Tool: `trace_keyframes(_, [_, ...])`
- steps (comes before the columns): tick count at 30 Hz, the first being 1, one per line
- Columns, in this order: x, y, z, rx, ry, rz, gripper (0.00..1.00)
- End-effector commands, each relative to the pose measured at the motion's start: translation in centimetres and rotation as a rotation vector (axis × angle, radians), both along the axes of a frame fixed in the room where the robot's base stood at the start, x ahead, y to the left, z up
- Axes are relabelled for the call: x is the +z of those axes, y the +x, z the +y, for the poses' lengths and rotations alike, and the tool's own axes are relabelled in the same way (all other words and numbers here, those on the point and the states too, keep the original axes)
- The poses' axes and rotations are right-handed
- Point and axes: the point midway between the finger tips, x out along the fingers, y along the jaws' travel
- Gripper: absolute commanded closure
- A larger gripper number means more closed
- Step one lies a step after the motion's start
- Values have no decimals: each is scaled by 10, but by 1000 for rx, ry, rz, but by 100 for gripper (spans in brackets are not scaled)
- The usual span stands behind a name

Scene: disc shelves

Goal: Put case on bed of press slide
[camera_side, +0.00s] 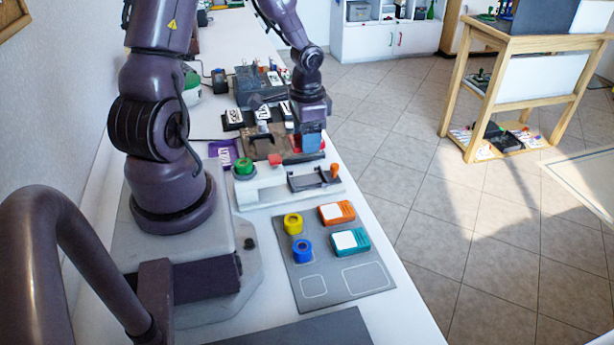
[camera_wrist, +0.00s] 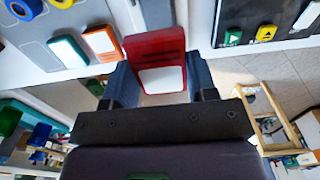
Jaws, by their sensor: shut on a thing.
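A red case with a white label (camera_wrist: 156,48) is between the two blue fingers of my gripper (camera_wrist: 161,82) in the wrist view. My gripper (camera_side: 311,142) is shut on it. In the side view only small red parts of the case (camera_side: 296,143) show around the fingers. The press (camera_side: 262,196) is a white base with a green knob and a red part. Its slide, with a dark bed (camera_side: 308,182) and an orange knob (camera_side: 334,171), is at its right end. The gripper and case are behind the slide, apart from its bed.
A grey mat (camera_side: 330,287) in front of the press holds an orange case (camera_side: 337,212), a teal case (camera_side: 350,241), a yellow ring (camera_side: 293,223) and a blue ring (camera_side: 302,250). A purple tray (camera_side: 222,153) and dark fixtures (camera_side: 255,85) crowd the bench behind. Outlined spots on the mat are empty.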

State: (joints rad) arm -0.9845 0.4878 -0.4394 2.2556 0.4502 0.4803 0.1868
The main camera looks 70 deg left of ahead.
Motion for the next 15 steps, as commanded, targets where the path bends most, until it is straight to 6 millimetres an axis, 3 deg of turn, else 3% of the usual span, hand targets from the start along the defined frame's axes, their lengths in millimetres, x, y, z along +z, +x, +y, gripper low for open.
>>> trace_keyframes(6, [-40, 0, -2, 2, -4, 4, 71])
trace_keyframes(15, [-76, 0, -1, 0, -2, 3, 71])
